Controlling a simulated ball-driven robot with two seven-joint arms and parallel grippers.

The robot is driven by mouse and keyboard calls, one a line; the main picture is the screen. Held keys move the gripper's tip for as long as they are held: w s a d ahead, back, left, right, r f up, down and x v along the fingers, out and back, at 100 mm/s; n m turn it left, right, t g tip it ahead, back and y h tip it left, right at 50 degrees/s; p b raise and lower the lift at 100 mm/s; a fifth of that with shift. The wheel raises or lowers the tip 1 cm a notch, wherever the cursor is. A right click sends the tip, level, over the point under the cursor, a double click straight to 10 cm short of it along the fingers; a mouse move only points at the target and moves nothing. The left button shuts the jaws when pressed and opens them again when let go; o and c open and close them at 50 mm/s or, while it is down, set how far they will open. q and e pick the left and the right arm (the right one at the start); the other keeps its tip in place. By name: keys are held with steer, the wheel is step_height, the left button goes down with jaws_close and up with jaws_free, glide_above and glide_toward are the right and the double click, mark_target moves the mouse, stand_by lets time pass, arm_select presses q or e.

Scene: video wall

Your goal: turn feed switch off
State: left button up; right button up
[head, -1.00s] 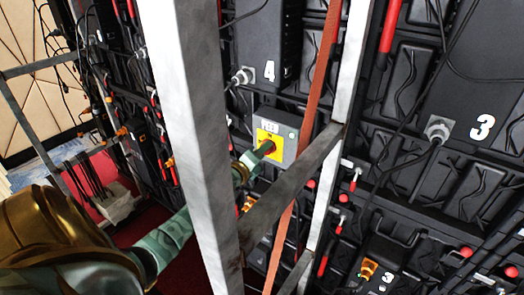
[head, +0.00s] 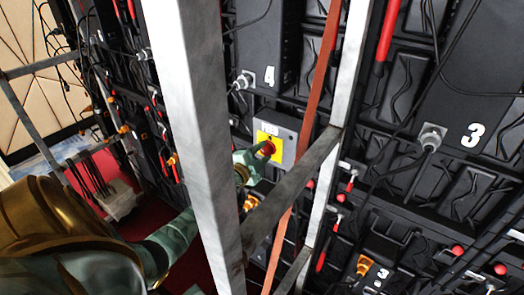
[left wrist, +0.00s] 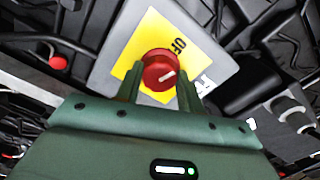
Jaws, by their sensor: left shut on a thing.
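The feed switch is a red rotary knob (left wrist: 159,72) on a yellow plate (left wrist: 136,42) of a grey box (left wrist: 218,68). In the left wrist view a white mark on the knob points up and to the right, towards black letters that are partly cut off. In the head view the box (head: 288,148) sits on the wall below the black unit marked 4. My left gripper (left wrist: 160,82) has one finger on each side of the knob and is shut on it. It also shows in the head view (head: 262,155), behind the metal frame. My right gripper is not in view.
A thick metal post (head: 197,140) and a diagonal brace (head: 290,195) stand in front of the wall, close to my left arm. An orange strap (head: 308,110) hangs to the right of the box. Black cables hang across the panels.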

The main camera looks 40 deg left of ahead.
arm_select(q)
steer(key=shift+n+p, duration=0.7)
steer(key=shift+n, duration=1.3)
steer(key=shift+f, duration=0.1)
steer(key=o, duration=1)
steer(key=shift+s, duration=0.15)
steer(key=s+d, duration=0.1)
steer(key=s, duration=1.5)
steer(key=shift+d+p, duration=0.3)
steer(key=shift+d, duration=0.1)
